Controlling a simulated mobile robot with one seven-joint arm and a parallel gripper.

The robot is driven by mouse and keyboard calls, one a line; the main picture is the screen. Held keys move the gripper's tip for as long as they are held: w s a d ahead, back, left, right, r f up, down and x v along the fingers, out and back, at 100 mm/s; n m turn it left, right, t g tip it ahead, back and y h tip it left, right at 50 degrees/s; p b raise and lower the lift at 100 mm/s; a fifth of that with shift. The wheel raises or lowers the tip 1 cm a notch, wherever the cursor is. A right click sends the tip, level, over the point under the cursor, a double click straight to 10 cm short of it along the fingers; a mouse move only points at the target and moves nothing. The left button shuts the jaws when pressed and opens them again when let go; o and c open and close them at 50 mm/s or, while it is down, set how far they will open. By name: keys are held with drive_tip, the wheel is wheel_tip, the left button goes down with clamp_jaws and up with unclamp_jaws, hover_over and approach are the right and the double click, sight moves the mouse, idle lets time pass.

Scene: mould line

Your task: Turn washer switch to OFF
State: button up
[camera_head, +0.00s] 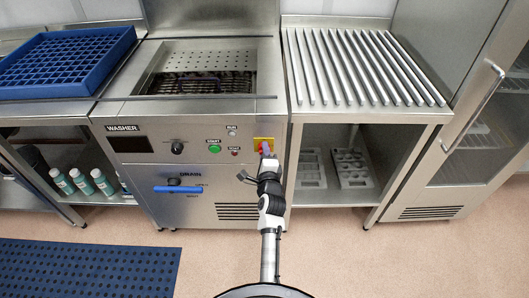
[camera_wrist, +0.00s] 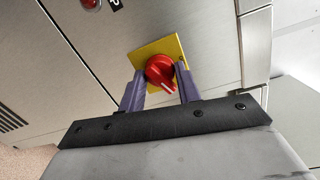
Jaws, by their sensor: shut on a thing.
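The washer (camera_head: 150,125) is a steel cabinet with its labelled control panel in the middle of the head view. Its switch is a red knob on a yellow plate (camera_head: 262,141) at the right end of the panel. In the wrist view the red knob (camera_wrist: 160,71) has a white pointer line, slanting toward the lower right, on the yellow plate (camera_wrist: 150,50). My gripper (camera_wrist: 160,83) has its purple fingers on either side of the knob and is shut on it. In the head view my gripper (camera_head: 266,152) reaches the panel and hides part of the switch.
A green start button (camera_head: 214,149), a black dial (camera_head: 177,147) and a blue drain handle (camera_head: 177,189) are left of the switch. A slatted steel table (camera_head: 440,113) stands right, a blue crate (camera_head: 62,62) left. A blue mat (camera_head: 80,270) lies on otherwise open floor.

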drive_tip(key=n+h, duration=0.1)
drive_tip(key=n, duration=0.5)
drive_tip(key=n+p, duration=0.1)
drive_tip(key=n, duration=0.5)
drive_tip(key=shift+a+r+g+h, duration=0.1)
drive_tip(key=shift+a+g+h, duration=0.05)
drive_tip(key=shift+g+h, duration=0.25)
idle(0.4)
drive_tip(key=o, duration=1)
drive_tip(key=shift+s, duration=0.1)
